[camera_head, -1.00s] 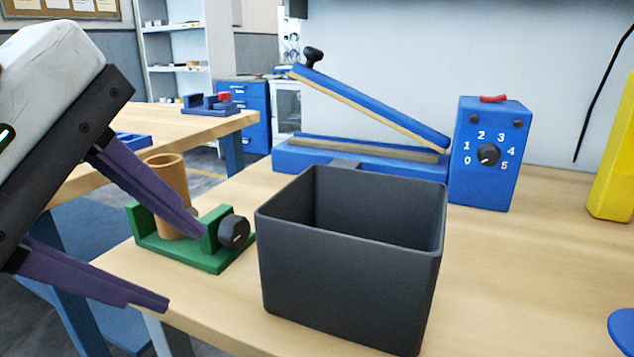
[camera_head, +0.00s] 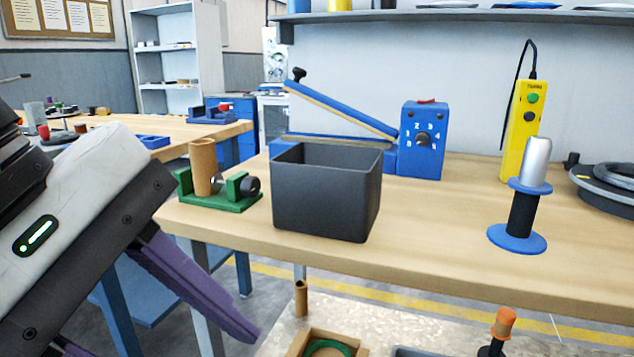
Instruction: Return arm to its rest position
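My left gripper (camera_head: 165,318) comes in from the left, in front of the table's left end and below its top. One purple finger shows in full. The other is mostly cut off at the bottom edge, but the fingers stand well apart, with nothing seen between them. The gripper touches no object on the table. My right gripper is not in the camera_head view.
On the table (camera_head: 450,262) stand a green clamp (camera_head: 220,203) with a brown tube, a dark bin (camera_head: 322,205), a blue sealer (camera_head: 422,140), a blue-based post (camera_head: 517,240) and a yellow control box (camera_head: 522,125). Below are a lower surface and an orange-topped tool (camera_head: 503,322).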

